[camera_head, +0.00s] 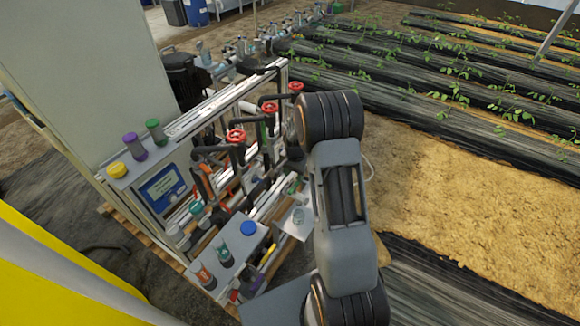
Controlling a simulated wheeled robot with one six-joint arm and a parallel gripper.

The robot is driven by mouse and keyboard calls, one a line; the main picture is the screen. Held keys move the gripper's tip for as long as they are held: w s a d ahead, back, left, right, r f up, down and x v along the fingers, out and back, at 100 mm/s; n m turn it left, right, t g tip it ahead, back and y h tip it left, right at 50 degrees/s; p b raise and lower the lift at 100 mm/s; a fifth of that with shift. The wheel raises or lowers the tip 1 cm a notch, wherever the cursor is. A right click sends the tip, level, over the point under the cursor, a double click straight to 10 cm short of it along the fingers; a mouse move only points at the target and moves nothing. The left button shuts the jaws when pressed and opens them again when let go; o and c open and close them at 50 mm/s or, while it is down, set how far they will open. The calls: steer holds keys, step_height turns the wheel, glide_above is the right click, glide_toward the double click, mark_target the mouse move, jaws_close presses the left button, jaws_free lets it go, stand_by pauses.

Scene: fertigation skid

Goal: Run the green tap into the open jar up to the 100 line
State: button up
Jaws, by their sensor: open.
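A small clear jar (299,216) stands on a pale plate at the right end of the skid, just left of my arm. Its mouth and any marks on it are too small to read. A small green part (292,187) shows just above and behind the jar; I cannot tell whether it is the green tap. My arm crosses the right side of the skid, and its far end goes out of sight behind my own links. My gripper is hidden, so its place relative to the jar does not show.
Red handwheels (236,136) line the pipe rack. A grey shelf (232,243) holds cups and a blue lid (248,228). Yellow, purple and green-capped bottles stand on the panel top (180,152). Open sandy ground (450,190) and plant rows lie to the right.

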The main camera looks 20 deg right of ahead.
mark_target(294, 188)
step_height(294, 188, down, 8)
steer(key=shift+a+r, duration=0.1)
steer(key=shift+r, duration=0.1)
steer(key=shift+c, duration=0.3)
jaws_close()
stand_by(0.3)
steer(key=n+b, duration=0.1)
steer(key=n, duration=0.3)
stand_by(0.4)
